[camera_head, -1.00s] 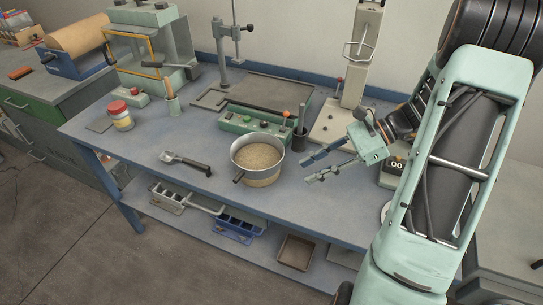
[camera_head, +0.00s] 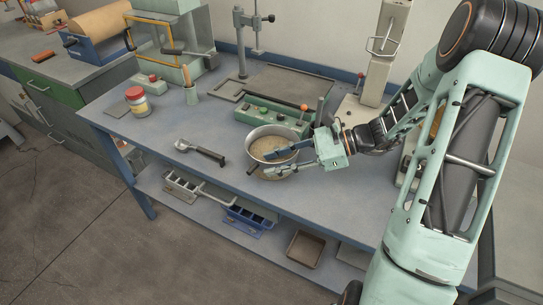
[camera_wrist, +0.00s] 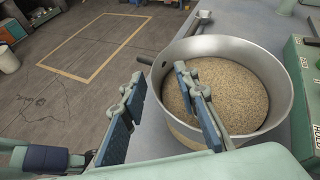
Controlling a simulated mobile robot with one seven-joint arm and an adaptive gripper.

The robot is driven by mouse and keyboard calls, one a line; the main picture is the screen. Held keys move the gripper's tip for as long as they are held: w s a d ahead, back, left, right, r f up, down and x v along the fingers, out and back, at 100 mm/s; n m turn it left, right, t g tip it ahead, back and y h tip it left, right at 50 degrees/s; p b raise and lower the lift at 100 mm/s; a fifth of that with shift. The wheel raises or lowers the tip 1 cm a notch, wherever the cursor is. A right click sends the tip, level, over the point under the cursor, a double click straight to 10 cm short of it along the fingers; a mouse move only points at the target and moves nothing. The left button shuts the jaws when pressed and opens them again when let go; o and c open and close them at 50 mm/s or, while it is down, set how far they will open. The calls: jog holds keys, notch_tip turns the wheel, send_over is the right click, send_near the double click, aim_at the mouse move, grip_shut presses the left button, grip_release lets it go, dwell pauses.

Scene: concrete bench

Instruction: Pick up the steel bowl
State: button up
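The steel bowl (camera_head: 252,148) stands upright on the blue-grey bench and holds tan grains. A short handle sticks out at its front left. In the wrist view the bowl (camera_wrist: 230,48) fills the right half. My gripper (camera_head: 267,162) is open at the bowl from the right. In the wrist view my gripper (camera_wrist: 160,76) has one finger over the grains inside the rim and the other outside the wall, so the near wall lies between them. I cannot tell whether either finger touches the bowl.
A metal scoop (camera_head: 200,152) lies left of the bowl. A jar (camera_head: 138,102) stands further left. The bench's front edge is near the bowl.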

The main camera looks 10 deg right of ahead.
jog(key=shift+a+f, duration=0.2)
jog(key=shift+a, duration=0.15)
jog(key=shift+c, duration=0.2)
grip_shut()
jog(key=shift+r, duration=0.1)
